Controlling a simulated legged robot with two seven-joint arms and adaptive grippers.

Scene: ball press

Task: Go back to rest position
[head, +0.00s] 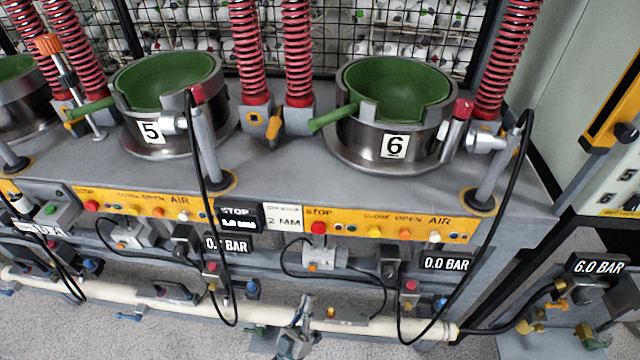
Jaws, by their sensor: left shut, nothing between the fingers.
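My left gripper (303,312) shows small at the bottom middle of the head view, in front of the cream pipe. Its fingers are shut with nothing between them, and it is apart from the presses. The press numbered 6 (408,143) stands at the right with an open green bowl (400,88). The press numbered 5 (160,135) stands left of it, also with a green bowl (165,80). My right gripper is not in view.
Yellow button panels (390,222) run along the bench front. Black hoses (512,180) hang before it, and a cream pipe (130,285) runs below. Red springs (250,50) rise behind the bowls. A cabinet (580,80) stands at the right. Grey floor shows at lower left.

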